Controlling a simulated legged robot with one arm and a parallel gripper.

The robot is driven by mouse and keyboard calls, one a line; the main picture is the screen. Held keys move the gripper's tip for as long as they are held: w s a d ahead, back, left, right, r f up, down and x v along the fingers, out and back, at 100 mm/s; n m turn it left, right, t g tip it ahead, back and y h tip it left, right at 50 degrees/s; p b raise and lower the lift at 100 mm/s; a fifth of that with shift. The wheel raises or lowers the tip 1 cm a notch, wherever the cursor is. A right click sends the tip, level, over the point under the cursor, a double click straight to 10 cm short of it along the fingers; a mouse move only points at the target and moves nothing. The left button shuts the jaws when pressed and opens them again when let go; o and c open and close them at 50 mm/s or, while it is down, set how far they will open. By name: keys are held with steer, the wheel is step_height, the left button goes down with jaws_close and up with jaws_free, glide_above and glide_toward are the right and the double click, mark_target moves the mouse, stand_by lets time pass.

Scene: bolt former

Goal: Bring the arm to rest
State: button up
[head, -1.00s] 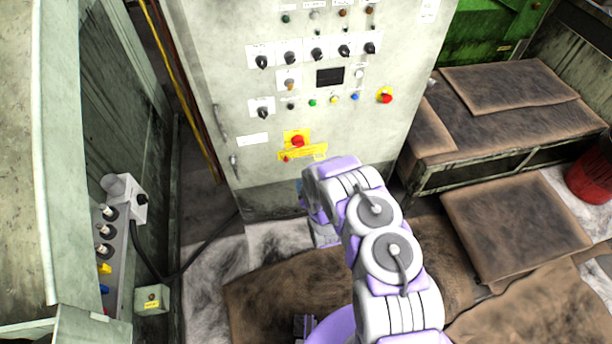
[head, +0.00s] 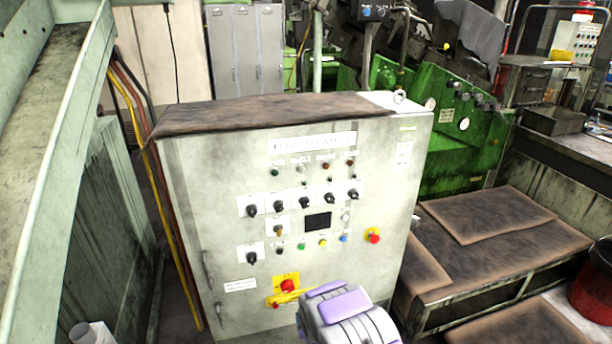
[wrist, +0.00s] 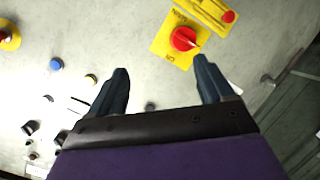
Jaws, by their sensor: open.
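My arm shows at the bottom of the head view, in front of a grey control cabinet (head: 190,240). My gripper is hidden in the head view. In the wrist view my gripper (wrist: 162,85) has its two dark fingers apart, with nothing between them. The cabinet face (wrist: 130,35) lies beyond the fingers. A red rotary switch on a yellow plate (wrist: 183,40) is in front of the fingertips, nearer the right one; it also shows in the head view (head: 288,286). I cannot tell the exact gap between fingertips and panel.
The cabinet carries several black knobs, coloured buttons and a red emergency button (head: 374,236). A low bench with brown mats (head: 490,215) and a red bin (head: 594,285) stand at right. A green machine (head: 450,150) is behind. A grey-green frame (head: 60,130) stands close at left.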

steer(key=s+d+r+m+g+h, duration=0.1)
steer(key=d+r+m+g, duration=0.15)
steer(key=r, duration=0.35)
steer(key=s+d+r+m+g+h, duration=0.1)
steer(key=d+r+g+h, duration=0.1)
steer(key=d+r, duration=0.25)
steer(key=s+d+r+m+g, duration=0.3)
steer(key=s+d+r, duration=0.1)
steer(key=s+r, duration=0.55)
steer(key=s+r+m+g, duration=0.1)
steer(key=s+r, duration=0.4)
steer(key=s, duration=0.7)
steer(key=s+d+r+m+g, duration=0.1)
steer(key=s+r+g, duration=0.3)
steer(key=s, duration=0.9)
steer(key=s+d+r+m+g, duration=0.1)
steer(key=s+r, duration=0.5)
steer(key=s, duration=0.7)
steer(key=shift+m+g, duration=0.65)
steer(key=shift+g, duration=0.5)
steer(key=shift+c, duration=0.3)
